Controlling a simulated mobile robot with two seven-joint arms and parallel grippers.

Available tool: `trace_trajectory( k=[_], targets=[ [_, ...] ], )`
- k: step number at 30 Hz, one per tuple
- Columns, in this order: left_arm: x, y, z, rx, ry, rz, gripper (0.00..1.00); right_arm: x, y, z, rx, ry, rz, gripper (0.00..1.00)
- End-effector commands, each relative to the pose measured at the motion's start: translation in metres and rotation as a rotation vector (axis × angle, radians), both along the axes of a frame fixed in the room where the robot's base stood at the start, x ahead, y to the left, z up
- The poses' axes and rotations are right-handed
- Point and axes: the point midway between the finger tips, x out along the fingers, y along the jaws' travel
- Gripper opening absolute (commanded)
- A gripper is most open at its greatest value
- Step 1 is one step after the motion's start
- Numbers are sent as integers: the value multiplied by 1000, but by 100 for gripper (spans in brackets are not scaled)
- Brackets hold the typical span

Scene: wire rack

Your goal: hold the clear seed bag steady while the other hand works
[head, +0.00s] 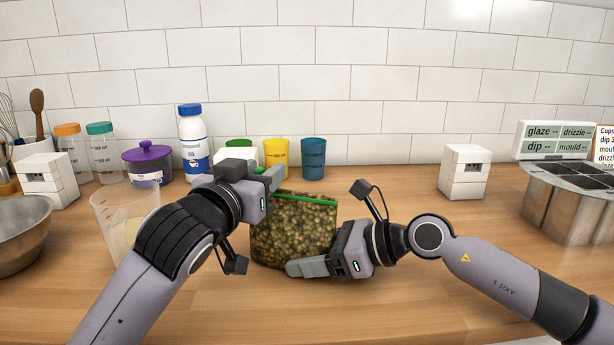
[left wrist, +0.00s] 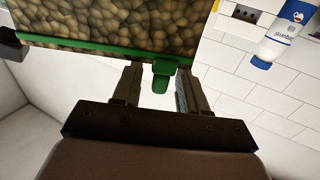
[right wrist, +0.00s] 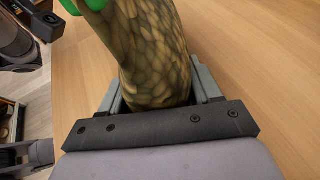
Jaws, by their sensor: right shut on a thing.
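The clear seed bag (head: 293,230) stands upright on the wooden counter, full of brown-green seeds, with a green zip strip along its top. My right gripper (head: 308,265) is shut on the bag's lower right side; in the right wrist view the bag (right wrist: 155,60) sits between its fingers. My left gripper (head: 273,178) is at the bag's top left corner. In the left wrist view, the green zip slider (left wrist: 161,76) lies between its parted fingers, with gaps visible beside it.
A clear measuring jug (head: 112,212) and a steel bowl (head: 20,232) stand at the left. A purple-lidded jar (head: 148,165), a blue-capped bottle (head: 193,140), and yellow (head: 276,152) and blue cups (head: 313,158) stand behind. A metal container (head: 575,205) is at the right.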

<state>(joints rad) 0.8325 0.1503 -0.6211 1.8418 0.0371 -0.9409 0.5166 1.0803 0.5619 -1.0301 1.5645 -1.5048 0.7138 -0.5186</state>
Motion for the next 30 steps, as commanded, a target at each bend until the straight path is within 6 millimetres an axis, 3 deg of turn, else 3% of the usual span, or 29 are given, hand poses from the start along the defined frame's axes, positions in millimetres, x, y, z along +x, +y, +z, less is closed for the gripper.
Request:
trace_trajectory(
  k=[8,30],
  targets=[
    [-3,0,1,-1,-2,-2,43,0,0,1,0,-2,-1,0],
    [-54,22,1,-1,-2,-1,43,0,0,0,1,-1,0,0]
  ],
)
